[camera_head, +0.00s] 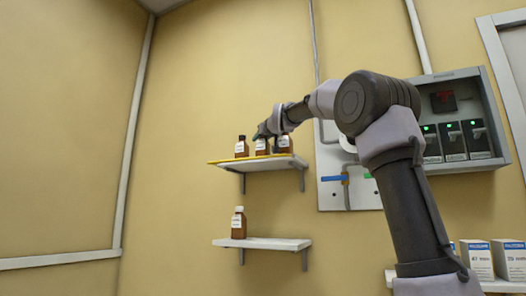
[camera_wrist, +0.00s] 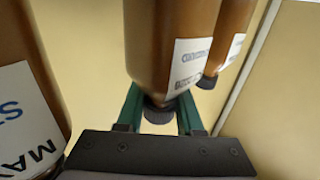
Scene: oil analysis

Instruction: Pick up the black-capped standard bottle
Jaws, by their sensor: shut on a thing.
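Three brown bottles with white labels stand in a row on the upper shelf (camera_head: 262,164). My gripper (camera_head: 263,134) is at the top of the middle bottle (camera_head: 262,148) and hides its cap in the head view. In the wrist view, which looks upside down, the two green fingers of my gripper (camera_wrist: 158,103) are shut around the neck of this black-capped bottle (camera_wrist: 160,45). The left bottle (camera_head: 241,149) has a dark cap. The right bottle (camera_head: 285,145) is partly covered by my arm. I cannot tell whether the held bottle touches the shelf.
Another brown bottle (camera_head: 238,224) with a pale cap stands on the lower shelf (camera_head: 262,243). In the wrist view, neighbouring bottles sit close on the left (camera_wrist: 25,110) and right (camera_wrist: 228,45). An open electrical box (camera_head: 455,120) is on the wall; boxes (camera_head: 478,260) stand lower right.

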